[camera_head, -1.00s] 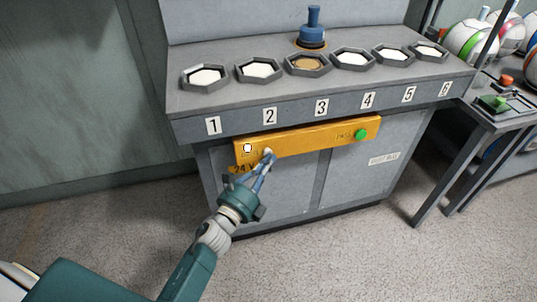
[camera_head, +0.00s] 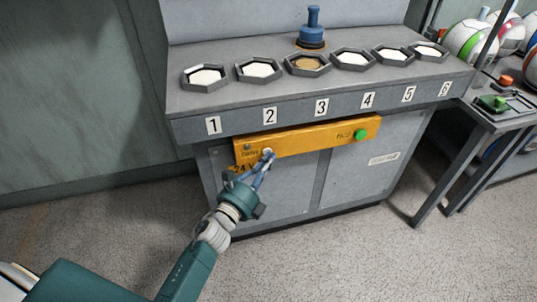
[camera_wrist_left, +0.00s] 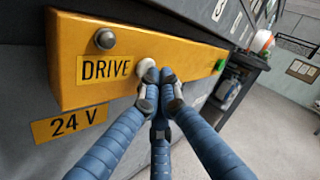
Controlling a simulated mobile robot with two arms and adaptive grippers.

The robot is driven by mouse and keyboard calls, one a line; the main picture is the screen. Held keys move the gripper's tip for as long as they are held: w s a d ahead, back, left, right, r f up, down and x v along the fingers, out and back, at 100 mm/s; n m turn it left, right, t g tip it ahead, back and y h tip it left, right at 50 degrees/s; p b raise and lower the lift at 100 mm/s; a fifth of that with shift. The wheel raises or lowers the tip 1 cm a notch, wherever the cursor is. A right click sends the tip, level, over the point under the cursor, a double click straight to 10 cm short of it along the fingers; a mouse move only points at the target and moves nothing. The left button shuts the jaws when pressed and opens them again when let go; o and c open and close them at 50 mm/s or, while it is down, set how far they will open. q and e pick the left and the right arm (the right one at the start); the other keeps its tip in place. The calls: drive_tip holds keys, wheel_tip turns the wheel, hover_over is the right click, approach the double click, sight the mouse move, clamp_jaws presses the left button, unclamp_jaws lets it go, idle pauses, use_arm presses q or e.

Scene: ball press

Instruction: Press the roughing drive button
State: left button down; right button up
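The yellow control panel (camera_head: 310,137) runs along the press front under the numbered stations. Its DRIVE label (camera_wrist_left: 106,68) reads clearly in the left wrist view. A round white button (camera_wrist_left: 147,69) sits just right of that label, partly covered by my fingers; it also shows in the head view (camera_head: 267,151). A small round indicator (camera_wrist_left: 104,39) above the label is dark grey. My left gripper (camera_wrist_left: 160,84) is shut and empty, its blue fingers bunched with the tips at the button. Contact looks likely but cannot be confirmed. My right gripper is out of view.
A green button (camera_head: 361,135) is at the panel's right end. A 24 V plate (camera_wrist_left: 70,124) is below the panel's left part. Hexagonal sockets and a blue plunger (camera_head: 313,30) are on top. A side table (camera_head: 497,112) stands right. The floor in front is clear.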

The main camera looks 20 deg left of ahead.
use_arm(q)
drive_tip(key=shift+s, duration=0.15)
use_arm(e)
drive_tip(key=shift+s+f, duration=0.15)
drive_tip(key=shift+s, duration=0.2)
use_arm(q)
drive_tip(key=s+d, duration=0.3)
drive_tip(key=s, duration=0.2)
drive_tip(key=shift+d, duration=0.25)
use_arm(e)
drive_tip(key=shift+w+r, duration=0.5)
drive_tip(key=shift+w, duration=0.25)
